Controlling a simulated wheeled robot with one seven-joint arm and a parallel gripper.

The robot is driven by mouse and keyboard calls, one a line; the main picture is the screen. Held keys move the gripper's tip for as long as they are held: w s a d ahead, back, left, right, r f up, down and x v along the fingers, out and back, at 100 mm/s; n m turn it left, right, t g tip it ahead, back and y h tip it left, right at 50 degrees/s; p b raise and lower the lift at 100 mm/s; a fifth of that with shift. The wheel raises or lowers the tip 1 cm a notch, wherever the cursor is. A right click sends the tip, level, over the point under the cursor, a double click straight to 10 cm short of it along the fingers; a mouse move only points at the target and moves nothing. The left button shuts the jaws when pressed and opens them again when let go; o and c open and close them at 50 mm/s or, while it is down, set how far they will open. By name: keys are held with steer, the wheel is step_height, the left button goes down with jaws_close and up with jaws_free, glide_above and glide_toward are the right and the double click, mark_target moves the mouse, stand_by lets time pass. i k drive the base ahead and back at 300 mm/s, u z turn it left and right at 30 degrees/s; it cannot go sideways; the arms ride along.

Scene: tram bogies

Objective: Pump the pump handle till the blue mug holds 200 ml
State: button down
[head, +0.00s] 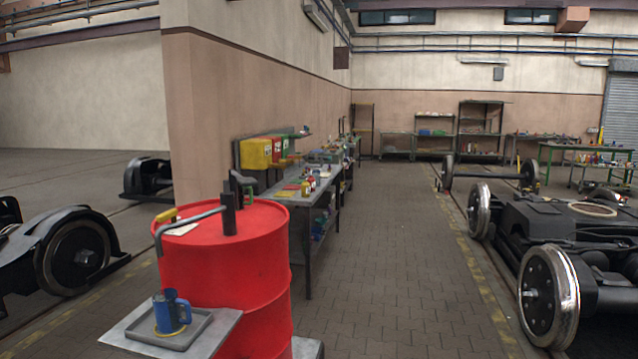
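A blue mug (173,313) stands upright on a grey tray (207,326) at the lower left of the head view. Its handle faces right, and a yellow ring shows around its base. I cannot see the liquid level inside. A red drum (225,270) stands behind the tray. On its lid is a dark pump post (229,215) with a grey spout pipe (188,219) that runs left and bends down above the mug. A dark upright piece (236,184) behind the post may be the pump handle; I cannot tell for sure. My gripper is not in view.
A workbench (322,196) with bottles and yellow and red bins (256,153) runs along the wall behind the drum. A yellow item (167,215) and a paper lie on the lid. Bogies with wheels (548,296) stand at right and left. The paved aisle (400,260) is clear.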

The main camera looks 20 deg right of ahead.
mark_target(245, 181)
steer(key=u, duration=1.05)
steer(key=i, duration=1.6)
steer(key=z, duration=0.35)
